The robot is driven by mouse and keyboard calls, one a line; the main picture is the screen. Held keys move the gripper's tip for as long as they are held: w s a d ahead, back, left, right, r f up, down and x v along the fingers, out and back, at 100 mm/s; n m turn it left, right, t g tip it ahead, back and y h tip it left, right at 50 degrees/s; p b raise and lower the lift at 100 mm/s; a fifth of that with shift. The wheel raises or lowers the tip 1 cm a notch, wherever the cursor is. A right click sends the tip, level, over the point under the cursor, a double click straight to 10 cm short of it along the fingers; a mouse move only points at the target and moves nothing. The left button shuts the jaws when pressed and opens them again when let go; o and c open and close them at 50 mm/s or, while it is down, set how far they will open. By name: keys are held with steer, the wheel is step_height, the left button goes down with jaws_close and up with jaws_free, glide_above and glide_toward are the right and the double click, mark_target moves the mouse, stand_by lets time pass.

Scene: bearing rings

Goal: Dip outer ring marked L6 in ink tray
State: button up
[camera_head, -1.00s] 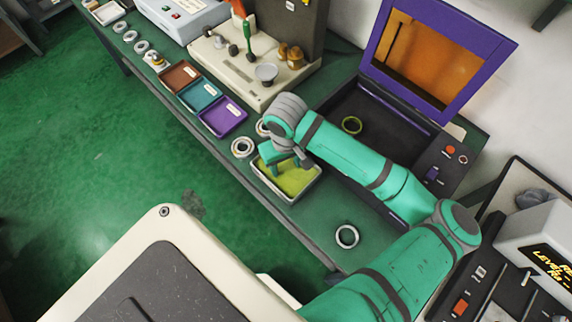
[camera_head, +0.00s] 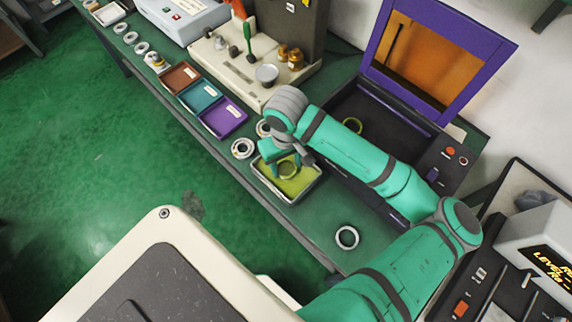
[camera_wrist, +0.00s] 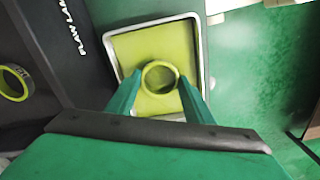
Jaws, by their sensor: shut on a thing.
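The ink tray (camera_head: 308,192) is a pale-rimmed square tray with yellow-green ink, on the bench. My gripper (camera_head: 287,164) is over it, shut on a ring (camera_wrist: 145,80). The ring looks yellow-green all round, and its marking cannot be read. In the wrist view my gripper's fingers (camera_wrist: 160,98) are on both sides of the ring, with the tray (camera_wrist: 204,62) beneath. The ring seems a little above the ink; the exact gap is unclear.
A yellow-green ring (camera_head: 352,125) lies in the open black box with a purple-framed lid (camera_head: 372,70). Plain rings lie left of the tray (camera_head: 242,149) and in front of it (camera_head: 347,237). Brown, teal and purple trays (camera_head: 224,117) stand further left.

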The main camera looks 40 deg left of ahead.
steer(key=shift+s+r, duration=0.1)
steer(key=shift+r, duration=2.95)
